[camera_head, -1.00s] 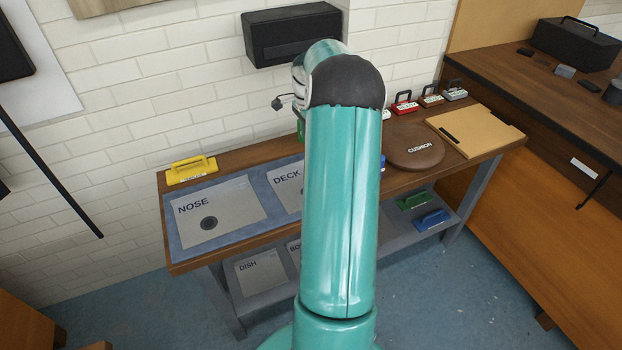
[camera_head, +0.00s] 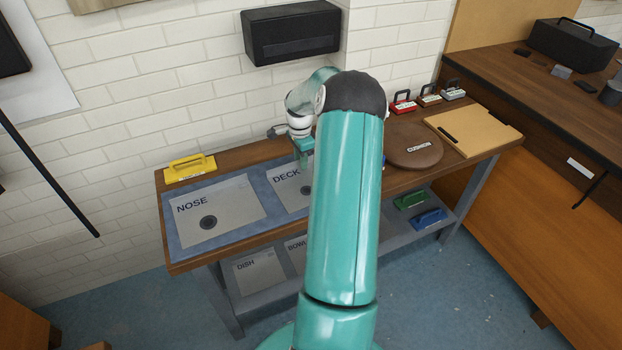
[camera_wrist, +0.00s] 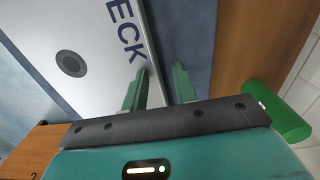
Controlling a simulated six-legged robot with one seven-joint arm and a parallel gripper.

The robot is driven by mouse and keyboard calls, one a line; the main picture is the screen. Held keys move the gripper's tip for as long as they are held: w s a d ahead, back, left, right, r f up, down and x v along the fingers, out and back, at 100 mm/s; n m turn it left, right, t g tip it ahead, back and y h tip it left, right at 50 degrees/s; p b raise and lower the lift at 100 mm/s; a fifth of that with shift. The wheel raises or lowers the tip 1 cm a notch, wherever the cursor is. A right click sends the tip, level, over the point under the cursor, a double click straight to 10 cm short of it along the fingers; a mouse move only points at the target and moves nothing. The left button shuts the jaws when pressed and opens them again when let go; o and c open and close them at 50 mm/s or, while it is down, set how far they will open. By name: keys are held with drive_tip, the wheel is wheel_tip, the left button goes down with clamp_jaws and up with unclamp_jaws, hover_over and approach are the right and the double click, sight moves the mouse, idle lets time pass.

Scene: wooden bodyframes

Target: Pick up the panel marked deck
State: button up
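The grey panel marked DECK (camera_head: 288,200) lies flat on the blue mat on top of the wooden bench. My arm hides its right part in the head view. In the wrist view the DECK panel (camera_wrist: 98,40) shows its lettering and a dark round spot. My gripper (camera_head: 303,163) is over the back part of the panel. In the wrist view my gripper (camera_wrist: 160,82) has its two green fingers apart, with a gap between them. One finger overlaps the panel's edge and the other is over the blue mat. I cannot tell whether they touch anything.
The NOSE panel (camera_head: 222,206) lies left of DECK. A yellow-handled block (camera_head: 190,169) stands behind it. A green object (camera_wrist: 278,110) is close beside my gripper. A round CUSHION piece (camera_head: 413,146) is at right. A black box (camera_head: 292,33) hangs on the wall above.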

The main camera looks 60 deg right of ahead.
drive_tip(key=shift+s+r, duration=0.1)
drive_tip(key=shift+s, duration=0.05)
clamp_jaws()
